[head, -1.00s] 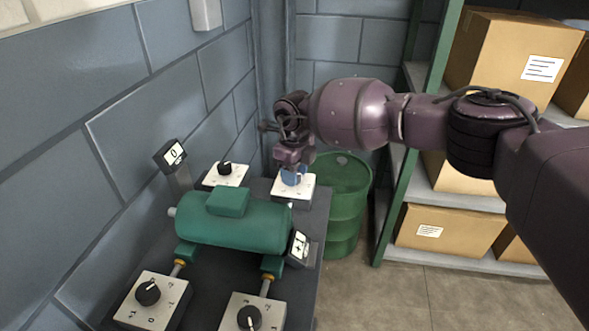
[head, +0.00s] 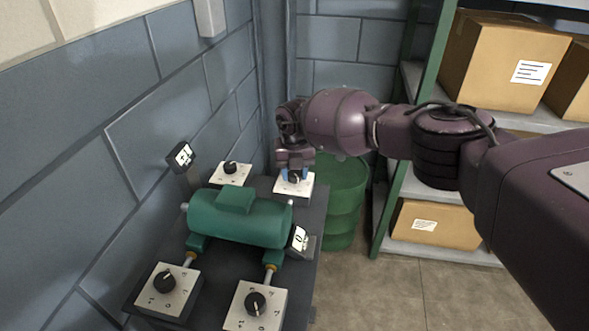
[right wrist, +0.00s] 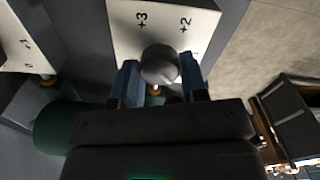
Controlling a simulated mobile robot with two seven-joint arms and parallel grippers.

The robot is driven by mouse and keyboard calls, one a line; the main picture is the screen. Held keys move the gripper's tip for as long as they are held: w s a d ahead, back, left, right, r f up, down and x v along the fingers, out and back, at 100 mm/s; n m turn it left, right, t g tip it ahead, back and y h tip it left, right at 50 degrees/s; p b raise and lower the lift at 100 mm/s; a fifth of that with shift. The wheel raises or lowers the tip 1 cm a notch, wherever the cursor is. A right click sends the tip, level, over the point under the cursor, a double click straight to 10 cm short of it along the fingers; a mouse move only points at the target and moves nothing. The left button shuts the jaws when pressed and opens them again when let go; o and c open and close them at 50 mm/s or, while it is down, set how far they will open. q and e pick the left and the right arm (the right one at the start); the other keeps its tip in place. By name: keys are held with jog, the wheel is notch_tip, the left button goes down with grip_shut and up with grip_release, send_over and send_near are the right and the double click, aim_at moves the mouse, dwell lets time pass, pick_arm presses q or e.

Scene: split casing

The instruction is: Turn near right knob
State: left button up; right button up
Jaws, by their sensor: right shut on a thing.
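In the head view, a white box at the back right of the bench carries a dark knob (head: 294,179). My right gripper (head: 293,175) is over this box, its blue fingers on either side of the knob. The right wrist view shows the round grey knob (right wrist: 160,65) between the two fingers (right wrist: 160,83), with +2 and +3 printed on the box face beyond it. The knob at the front right (head: 255,303) of the head view stands free, with no gripper near it. My left gripper is not in view.
A green motor-like casing (head: 240,219) lies mid-bench. Other knobs sit at back left (head: 230,168) and front left (head: 165,282). The right small display (head: 299,239) reads 0; the left display (head: 181,157) is hard to read. A green drum (head: 342,195) and shelf with boxes stand right.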

jog(key=shift+r+m, duration=0.1)
jog(key=shift+m, duration=0.6)
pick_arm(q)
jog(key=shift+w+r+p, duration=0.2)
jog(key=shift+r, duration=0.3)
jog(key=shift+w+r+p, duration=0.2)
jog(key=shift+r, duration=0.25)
pick_arm(e)
jog(key=shift+m, duration=0.7)
jog(key=o, duration=0.9)
jog(key=shift+o, duration=0.2)
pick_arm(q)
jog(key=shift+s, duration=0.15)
